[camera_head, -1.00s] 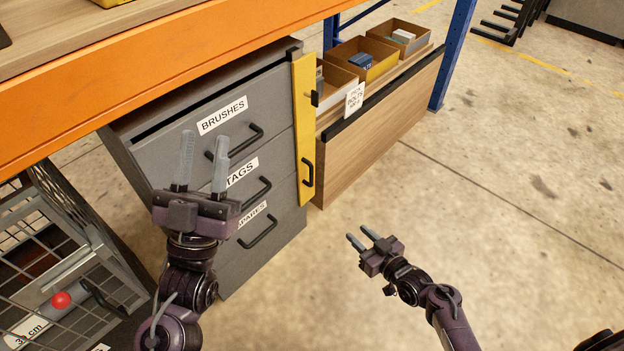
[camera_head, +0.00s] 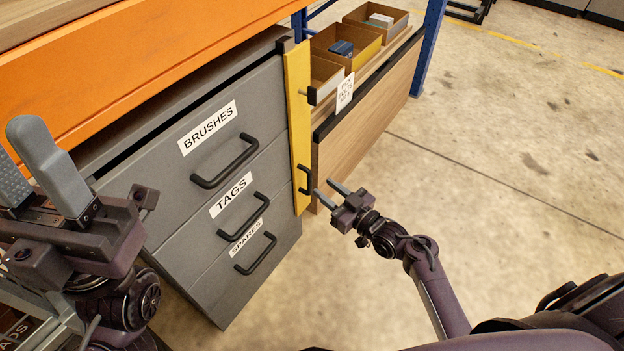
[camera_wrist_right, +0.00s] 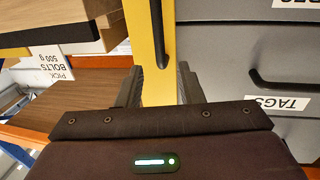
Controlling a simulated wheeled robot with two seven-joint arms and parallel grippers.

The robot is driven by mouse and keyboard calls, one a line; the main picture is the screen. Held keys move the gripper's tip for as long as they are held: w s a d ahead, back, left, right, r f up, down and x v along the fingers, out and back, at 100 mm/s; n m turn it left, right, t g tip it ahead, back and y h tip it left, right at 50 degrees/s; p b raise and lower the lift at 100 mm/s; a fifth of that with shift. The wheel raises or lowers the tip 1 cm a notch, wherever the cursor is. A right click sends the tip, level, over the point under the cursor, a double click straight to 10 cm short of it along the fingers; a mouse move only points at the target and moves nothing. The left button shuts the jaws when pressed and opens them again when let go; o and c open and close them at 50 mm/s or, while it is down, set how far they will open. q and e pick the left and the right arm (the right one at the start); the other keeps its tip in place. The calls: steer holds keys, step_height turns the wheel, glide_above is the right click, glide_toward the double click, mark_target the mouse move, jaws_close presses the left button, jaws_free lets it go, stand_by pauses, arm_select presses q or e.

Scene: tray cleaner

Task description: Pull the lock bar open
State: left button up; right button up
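The yellow lock bar (camera_head: 296,125) stands upright along the right edge of the grey drawer cabinet. Its black handle (camera_head: 306,180) is near its lower end. My right gripper (camera_head: 328,192) is just right of and slightly below this handle, open and apart from it. In the right wrist view the bar (camera_wrist_right: 160,60) runs down between my open fingers, with the black handle (camera_wrist_right: 140,35) above them. Nothing is held. My left gripper (camera_head: 24,168) is at the far left, in front of the cabinet, with its fingers pointing up, open and empty.
The cabinet (camera_head: 165,180) has drawers labelled BRUSHES, TAGS and SPARES, with black handles. An orange shelf beam (camera_head: 150,75) runs above. A wooden panel (camera_head: 370,100) with cardboard bins (camera_head: 345,45) is right of the bar. The floor (camera_head: 510,170) to the right is clear.

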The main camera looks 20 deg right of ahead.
mark_target(308, 152)
steer(key=b+x, duration=0.1)
steer(key=x, duration=0.4)
steer(key=shift+w+a, duration=0.1)
steer(key=shift+w, duration=0.1)
jaws_close()
